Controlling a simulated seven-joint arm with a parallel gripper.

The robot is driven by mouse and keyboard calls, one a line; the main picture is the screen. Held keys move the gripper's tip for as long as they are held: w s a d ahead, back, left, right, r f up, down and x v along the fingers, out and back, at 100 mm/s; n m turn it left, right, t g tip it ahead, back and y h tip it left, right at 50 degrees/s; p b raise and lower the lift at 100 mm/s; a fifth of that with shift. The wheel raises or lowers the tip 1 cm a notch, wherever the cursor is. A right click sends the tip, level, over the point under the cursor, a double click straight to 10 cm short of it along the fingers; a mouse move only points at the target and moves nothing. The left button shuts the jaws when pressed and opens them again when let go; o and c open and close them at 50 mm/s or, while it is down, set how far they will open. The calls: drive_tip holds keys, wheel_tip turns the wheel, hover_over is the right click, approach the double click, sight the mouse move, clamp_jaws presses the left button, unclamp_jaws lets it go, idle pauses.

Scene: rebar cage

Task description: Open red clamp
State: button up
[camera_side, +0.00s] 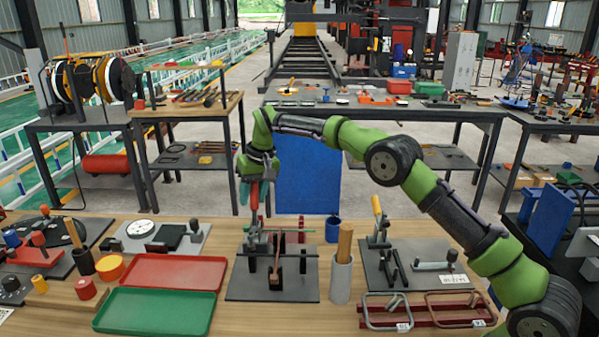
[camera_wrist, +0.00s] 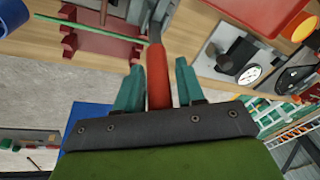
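The red clamp's handle (camera_side: 254,195) stands nearly upright at the left rear of a dark fixture plate (camera_side: 240,290) in the side view. Its grey metal lower part (camera_side: 252,238) is below. My gripper (camera_side: 252,185) points down at the handle from above. In the wrist view the red handle (camera_wrist: 157,75) lies between the two teal fingers of my gripper (camera_wrist: 159,75). The fingers are very close to the handle on both sides. Whether they press on it cannot be told. The clamp's jaw end is partly hidden.
A wooden-handled tool stands in a grey cup (camera_side: 341,280) right of the plate. A yellow-handled clamp (camera_side: 378,215) stands farther right. Red (camera_side: 165,257) and green (camera_side: 135,324) trays lie left. A blue cup (camera_side: 332,229) and blue panel (camera_side: 307,180) are behind.

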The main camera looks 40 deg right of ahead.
drive_tip(key=shift+o, duration=0.7)
drive_tip(key=v, duration=1.2)
drive_tip(key=shift+d, duration=0.1)
